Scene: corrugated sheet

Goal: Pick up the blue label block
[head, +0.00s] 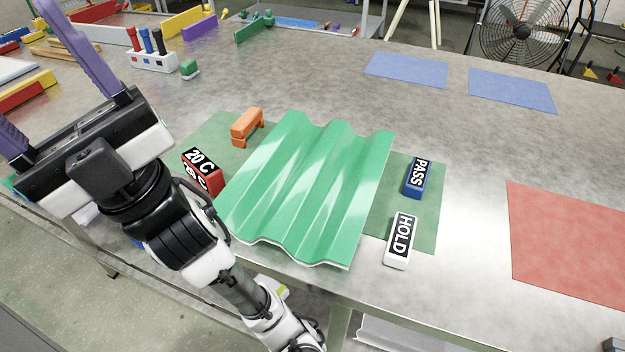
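The blue label block (414,184), marked PASS, sits on the green mat (428,222) to the right of the green corrugated sheet (310,180). Its black label with white letters faces up. My gripper (55,75) is at the upper left, well away from the block. Its two purple fingers are spread wide apart, and I see nothing between them. The block is fully in view.
A white HOLD block (401,240) lies just in front of the blue block. A red 20 C block (203,170) and an orange block (247,126) are left of the sheet. Blue mats (407,69) and a red mat (575,245) lie flat. Bare table lies between them.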

